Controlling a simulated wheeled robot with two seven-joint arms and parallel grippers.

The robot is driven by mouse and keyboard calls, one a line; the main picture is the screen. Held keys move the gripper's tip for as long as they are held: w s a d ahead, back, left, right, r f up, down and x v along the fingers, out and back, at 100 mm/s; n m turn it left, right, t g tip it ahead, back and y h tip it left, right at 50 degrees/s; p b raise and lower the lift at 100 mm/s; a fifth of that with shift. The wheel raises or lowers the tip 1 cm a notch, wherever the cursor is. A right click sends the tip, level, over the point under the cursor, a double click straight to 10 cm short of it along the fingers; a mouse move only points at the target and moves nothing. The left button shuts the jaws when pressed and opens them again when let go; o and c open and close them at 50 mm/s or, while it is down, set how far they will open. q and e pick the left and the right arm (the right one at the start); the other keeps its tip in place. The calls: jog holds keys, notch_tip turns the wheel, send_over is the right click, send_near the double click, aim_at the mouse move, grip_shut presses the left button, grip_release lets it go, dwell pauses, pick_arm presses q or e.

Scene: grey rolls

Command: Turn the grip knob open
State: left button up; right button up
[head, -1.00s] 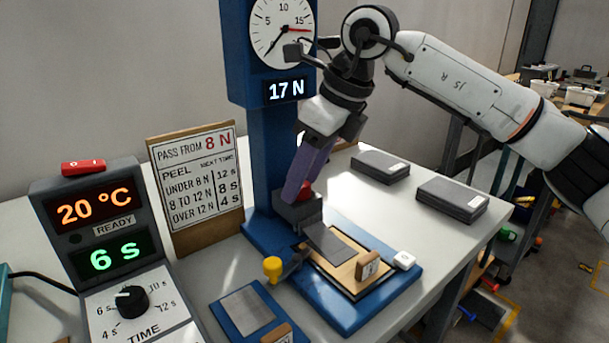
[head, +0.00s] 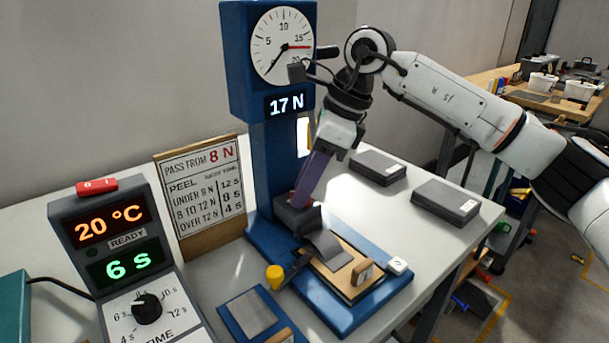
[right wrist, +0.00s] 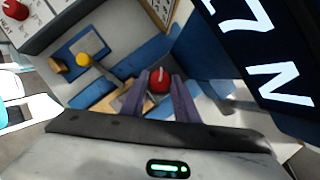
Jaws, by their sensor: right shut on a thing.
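The red grip knob (right wrist: 159,82) with a white mark sits on the dark clamp block (head: 297,218) of the blue peel tester (head: 268,170). In the right wrist view my right gripper (right wrist: 160,76) has its purple fingers on both sides of the knob, shut on it. In the head view the right gripper (head: 303,193) reaches down onto the clamp, and its fingers mostly hide the knob. A grey strip (head: 328,248) runs bent from the clamp to a wooden plate (head: 345,285). The tester's display (head: 287,104) reads 17 N. My left gripper is not in view.
A timer box (head: 110,240) showing 20 °C and 6 s stands at left, with a sign (head: 200,190) behind it. A yellow knob (head: 275,275) stands close in front of the clamp. Grey stacks (head: 445,200) lie at the right of the table.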

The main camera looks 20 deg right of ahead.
jog(key=o, duration=1.1)
jog(key=p+v, duration=0.1)
jog(key=v, duration=0.9)
jog(key=shift+d+r, duration=0.1)
jog(key=shift+r, duration=0.05)
